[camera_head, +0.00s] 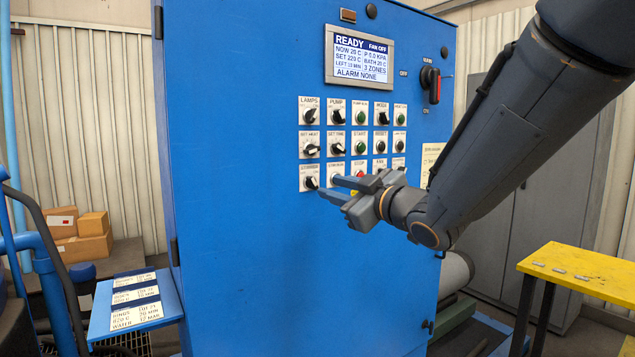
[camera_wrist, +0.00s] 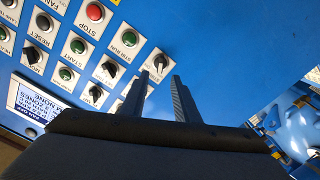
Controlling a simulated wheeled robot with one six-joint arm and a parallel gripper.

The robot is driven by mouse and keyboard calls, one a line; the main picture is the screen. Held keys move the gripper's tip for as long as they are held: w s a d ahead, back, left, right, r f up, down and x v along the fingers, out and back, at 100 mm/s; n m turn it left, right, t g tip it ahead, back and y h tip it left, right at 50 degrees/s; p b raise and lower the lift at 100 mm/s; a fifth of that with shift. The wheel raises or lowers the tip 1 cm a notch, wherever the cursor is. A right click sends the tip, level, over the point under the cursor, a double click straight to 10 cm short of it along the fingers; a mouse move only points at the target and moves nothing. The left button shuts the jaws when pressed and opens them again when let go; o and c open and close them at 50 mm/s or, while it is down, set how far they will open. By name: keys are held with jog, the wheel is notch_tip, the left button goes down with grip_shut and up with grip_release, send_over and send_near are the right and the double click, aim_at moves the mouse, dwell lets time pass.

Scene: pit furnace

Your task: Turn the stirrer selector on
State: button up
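The stirrer selector (camera_head: 310,182) is a small black knob on a white plate, at the lower left of the button rows on the blue cabinet. It also shows in the wrist view (camera_wrist: 160,62), just beyond the fingertips and about between them. My gripper (camera_head: 328,186) is open and empty, its two fingers apart and pointing at the panel beside the selector. The fingers also show in the wrist view (camera_wrist: 160,77). I cannot tell whether a fingertip touches the knob. The knob's exact pointer position is too small to read.
A green stir run button (camera_wrist: 129,38) and a red stop button (camera_wrist: 95,12) are close by. The display (camera_head: 360,57) reads READY and ALARM NONE. A yellow table (camera_head: 590,270) stands right. The blue panel below the knobs is bare.

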aim_at(314, 182)
jog(key=p+x, duration=0.1)
jog(key=x, duration=0.6)
jog(key=shift+w+a+p, duration=0.1)
jog(key=shift+w+p, duration=0.05)
jog(key=shift+p, duration=0.2)
jog(key=shift+f, duration=0.1)
grip_shut()
